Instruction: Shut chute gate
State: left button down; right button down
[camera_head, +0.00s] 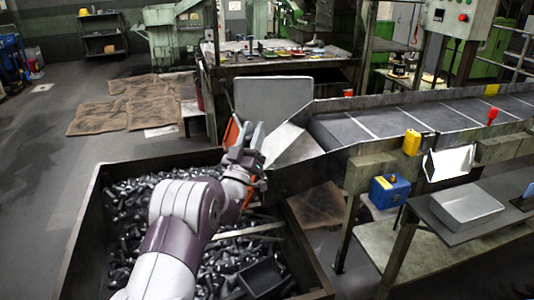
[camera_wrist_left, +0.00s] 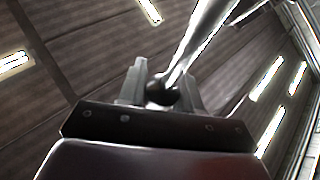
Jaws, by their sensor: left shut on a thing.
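A grey flat panel (camera_head: 274,100), which looks like the chute gate, stands raised at the lower end of the metal chute (camera_head: 289,146). My left gripper (camera_head: 248,138) is just in front of the panel and left of the chute mouth, above the parts bin. In the left wrist view the gripper's fingers (camera_wrist_left: 160,88) are shut on a dark round knob (camera_wrist_left: 161,91) at the end of a shiny rod (camera_wrist_left: 200,38). My right gripper is not in view.
A steel bin (camera_head: 84,232) full of dark bolts lies below my left arm. A belt conveyor (camera_head: 400,120) runs right from the chute. A blue box (camera_head: 390,190) and a grey tray (camera_head: 466,205) are at the right. The floor at the left is open.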

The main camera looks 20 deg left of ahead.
pick_arm(q)
jog(key=shift+s+a+f+n+t+y+b, duration=0.2)
jog(key=shift+s+a+f+n+y+b, duration=0.35)
jog(key=shift+n+y+b, duration=0.85)
jog(key=shift+s+a+f+n+t+y+b, duration=0.2)
jog(key=shift+s+a+f+n+y+b, duration=0.15)
jog(key=shift+a+n+y+b, duration=0.75)
jog(key=shift+s+a+f+n+t+y+b, duration=0.2)
jog(key=shift+s+a+f+n+y+b, duration=0.2)
jog(key=shift+n+y+b, duration=1.25)
jog(key=c, duration=0.9)
grip_release()
jog(key=shift+s, duration=0.1)
jog(key=shift+c, duration=0.2)
jog(key=shift+o, duration=0.4)
jog(key=shift+r, duration=0.15)
jog(key=shift+s, duration=0.15)
jog(key=b+v, duration=0.1)
jog(key=v, duration=1.1)
jog(key=shift+s+f, duration=0.2)
jog(key=shift+f, duration=0.05)
